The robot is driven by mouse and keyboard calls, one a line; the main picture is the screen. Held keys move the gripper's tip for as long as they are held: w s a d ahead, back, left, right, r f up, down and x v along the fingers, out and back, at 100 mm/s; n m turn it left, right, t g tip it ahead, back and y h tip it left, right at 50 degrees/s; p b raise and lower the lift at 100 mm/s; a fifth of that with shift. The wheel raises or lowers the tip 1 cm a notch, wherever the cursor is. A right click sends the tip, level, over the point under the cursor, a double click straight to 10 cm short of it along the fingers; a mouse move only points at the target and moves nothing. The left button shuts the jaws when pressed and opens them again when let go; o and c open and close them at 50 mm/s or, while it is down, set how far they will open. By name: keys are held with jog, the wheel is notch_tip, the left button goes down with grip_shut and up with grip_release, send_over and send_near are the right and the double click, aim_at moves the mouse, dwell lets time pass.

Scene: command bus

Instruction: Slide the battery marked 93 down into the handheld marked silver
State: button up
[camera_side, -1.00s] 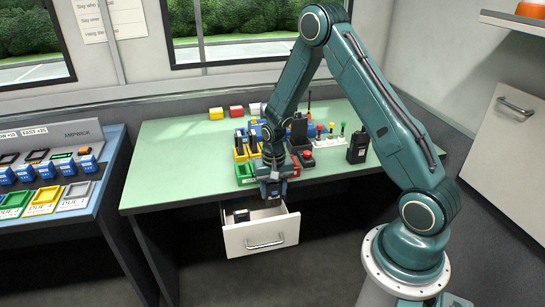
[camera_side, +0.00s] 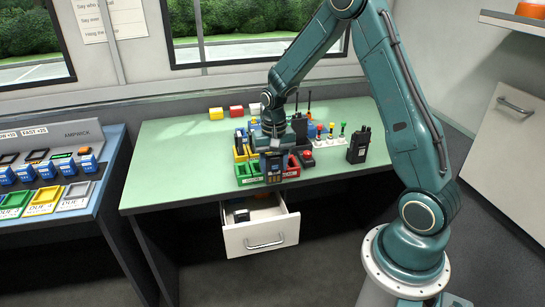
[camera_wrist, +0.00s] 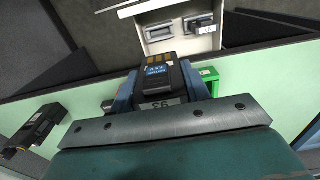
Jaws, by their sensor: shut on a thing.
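My gripper (camera_side: 273,160) is shut on a dark battery (camera_wrist: 158,78) and holds it up in front of the table's front edge, above the drawer. A black device, seemingly this handheld, shows at the left of the wrist view (camera_wrist: 35,130). I cannot read a silver mark on any handheld. Other units with antennas are partly hidden behind my gripper.
The open drawer (camera_side: 262,236) below holds a small dark item (camera_side: 241,215). A green bin (camera_side: 246,174) and a red bin (camera_side: 293,168) flank my gripper. Coloured knobs (camera_side: 330,130) stand left of the handheld. The table's left side (camera_side: 170,160) is clear.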

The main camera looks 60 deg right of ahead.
jog(key=shift+r, duration=0.1)
dwell(0.3)
notch_tip(320, 180, up, 11)
jog(key=shift+r, duration=0.2)
jog(key=w+d, duration=0.4)
jog(key=d, duration=0.9)
send_over(301, 125)
jog(key=shift+s+a+f, duration=0.1)
jog(key=shift+a+f, duration=0.05)
jog(key=shift+f, duration=0.75)
jog(key=shift+s+a+f, duration=0.1)
jog(key=shift+a+f, duration=0.1)
jog(key=shift+f, duration=0.65)
jog(key=shift+s+a+f, duration=0.1)
jog(key=shift+a+f, duration=0.05)
jog(key=shift+f, duration=0.75)
jog(key=shift+f, duration=0.15)
jog(key=shift+f, duration=2)
jog(key=shift+f, duration=1.45)
